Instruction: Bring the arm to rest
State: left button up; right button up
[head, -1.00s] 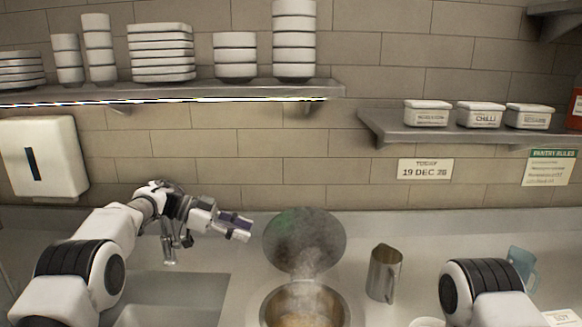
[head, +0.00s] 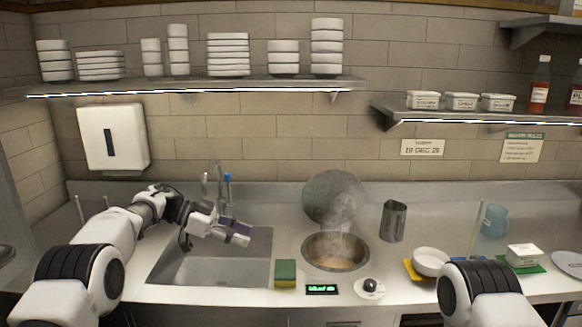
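My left arm comes in from the left, and its gripper (head: 236,232) hangs over the sink (head: 205,270), pointing right. I see no object in it; its fingers lie close together, and whether they are open or shut is unclear. It is left of the steaming round well (head: 336,252), apart from it. Only a white and black part of my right arm shows at the lower right; its gripper is out of view.
A green and yellow sponge (head: 286,273) lies between sink and well. A round lid (head: 333,196) stands behind the well. A metal jug (head: 394,221), white bowl (head: 431,261), small white tub (head: 523,255) and blue cup (head: 495,220) stand to the right.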

pick_arm(q)
jog(key=s+d+f+n+t+y, duration=0.1)
jog(key=s+f+n+t, duration=0.25)
jog(key=f+n, duration=0.4)
jog(key=s+f+n+t, duration=0.2)
jog(key=s+f+n, duration=0.25)
jog(key=f, duration=0.65)
jog(key=s+d+f+n+t+y, duration=0.1)
jog(key=s+f+n+t, duration=0.3)
jog(key=f, duration=0.5)
jog(key=s+a+f+n+g+y, duration=0.2)
jog(key=s+a+f+y, duration=0.15)
jog(key=s, duration=0.35)
jog(key=s+a+f+n+g+y, duration=0.1)
jog(key=s+a+f+n+y, duration=0.1)
jog(key=s+f, duration=0.4)
jog(key=s+a+g+y, duration=0.2)
jog(key=s+a+g, duration=0.1)
jog(key=s, duration=0.8)
jog(key=s+a+m+g+y, duration=0.1)
jog(key=s+a+g+y, duration=0.2)
jog(key=s, duration=0.9)
jog(key=a+g, duration=0.1)
jog(key=a, duration=0.2)
jog(key=shift+y, duration=0.35)
jog(key=shift+f, duration=0.1)
